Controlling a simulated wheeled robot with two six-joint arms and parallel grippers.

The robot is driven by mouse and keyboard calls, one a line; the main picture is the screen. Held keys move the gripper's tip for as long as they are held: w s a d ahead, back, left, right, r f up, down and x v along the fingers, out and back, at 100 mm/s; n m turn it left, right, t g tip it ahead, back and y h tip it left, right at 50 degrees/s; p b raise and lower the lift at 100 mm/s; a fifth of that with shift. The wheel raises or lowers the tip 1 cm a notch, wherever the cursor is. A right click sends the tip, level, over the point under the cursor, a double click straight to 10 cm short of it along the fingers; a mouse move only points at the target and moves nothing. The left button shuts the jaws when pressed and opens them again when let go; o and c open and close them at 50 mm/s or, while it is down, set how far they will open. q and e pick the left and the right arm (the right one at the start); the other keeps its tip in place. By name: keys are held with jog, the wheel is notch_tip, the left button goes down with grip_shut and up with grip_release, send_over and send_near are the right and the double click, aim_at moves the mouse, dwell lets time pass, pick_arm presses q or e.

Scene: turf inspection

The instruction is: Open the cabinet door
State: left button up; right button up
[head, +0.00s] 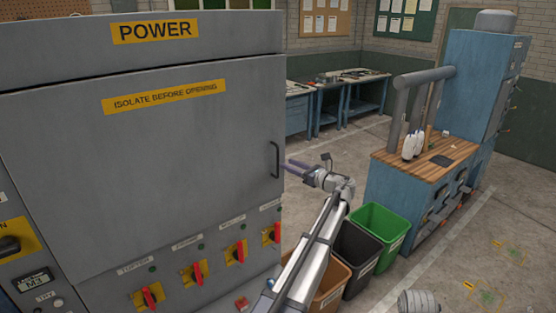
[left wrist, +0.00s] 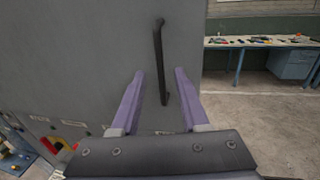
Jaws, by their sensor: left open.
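The grey cabinet door (head: 150,170) carries a yellow "ISOLATE BEFORE OPENING" label and looks closed in its frame. Its dark vertical bar handle (head: 275,160) is near the right edge. My left gripper (head: 289,166) is just right of the handle, with its purple fingers open and pointing at it. In the left wrist view, the handle (left wrist: 158,60) stands on the grey door (left wrist: 90,60) and shows between the two open fingers (left wrist: 159,72). I cannot tell whether the fingertips reach around it.
Red rotary switches (head: 198,273) line the panel below the door. Brown, black and green bins (head: 378,230) stand right of the cabinet, close to my left arm. A blue wood-topped bench (head: 425,165) is farther right. Open floor lies behind the bins.

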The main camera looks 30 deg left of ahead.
pick_arm(q)
send_over(278, 177)
jog(key=shift+w+a, duration=0.15)
jog(key=shift+w, duration=0.1)
jog(key=shift+c, duration=0.2)
grip_shut()
dwell(1.4)
